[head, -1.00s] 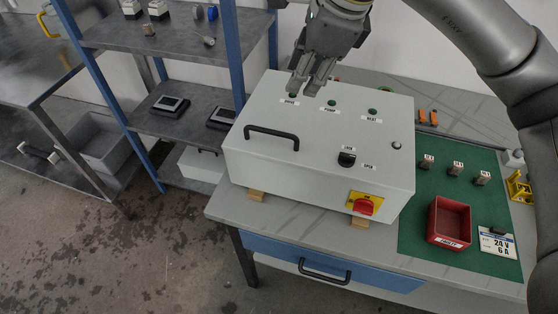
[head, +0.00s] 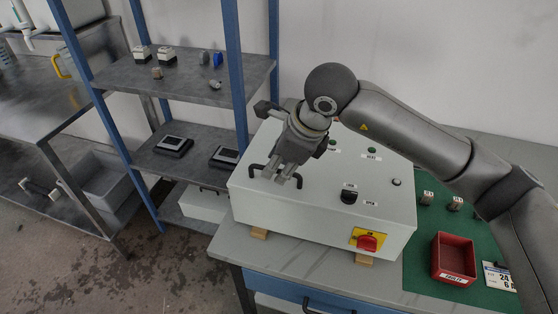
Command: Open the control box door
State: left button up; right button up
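The control box (head: 330,205) is a pale grey box on the workbench, and its sloping front door is shut. A black bar handle (head: 254,167) is on the left of the door; my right gripper hides its middle. A black latch knob (head: 349,196) with small labels sits right of the handle. A red rotary switch (head: 367,242) on a yellow plate is on the lower front side. My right gripper (head: 282,177) points down over the handle, its fingers apart; whether they touch the handle, I cannot tell. My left gripper is not in view.
A red bin (head: 454,259) and small labelled parts stand on a green mat (head: 418,272) to the right. A blue-post shelf (head: 188,87) stands close on the left. Wooden blocks (head: 259,233) raise the box. The bench strip before the box is clear.

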jog(key=shift+w+f, duration=0.1)
jog(key=shift+f, duration=0.15)
grip_shut()
jog(key=shift+r, duration=0.2)
